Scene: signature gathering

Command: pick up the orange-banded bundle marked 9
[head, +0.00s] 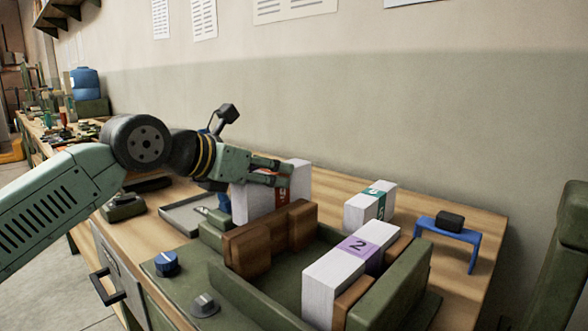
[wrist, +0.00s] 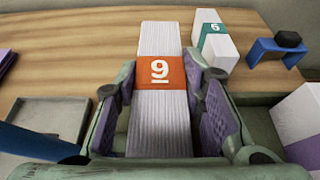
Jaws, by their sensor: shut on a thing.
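The orange-banded bundle marked 9 (wrist: 159,95) is a white block of paper with an orange band. In the wrist view it lies between the two fingers of my gripper (wrist: 165,112), which is shut on it. In the head view the bundle (head: 300,180) shows partly behind my gripper (head: 277,173), with its white left and upper parts visible. My fingers hide much of its band there. I cannot tell whether its underside touches the table.
A teal-banded bundle (head: 370,207) stands to the right, near a blue stand (head: 446,230) with a black block (head: 450,219). A green jig (head: 235,296) with brown blocks (head: 262,243) holds a purple-banded bundle marked 2 (head: 336,273). A grey tray (head: 178,216) lies left.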

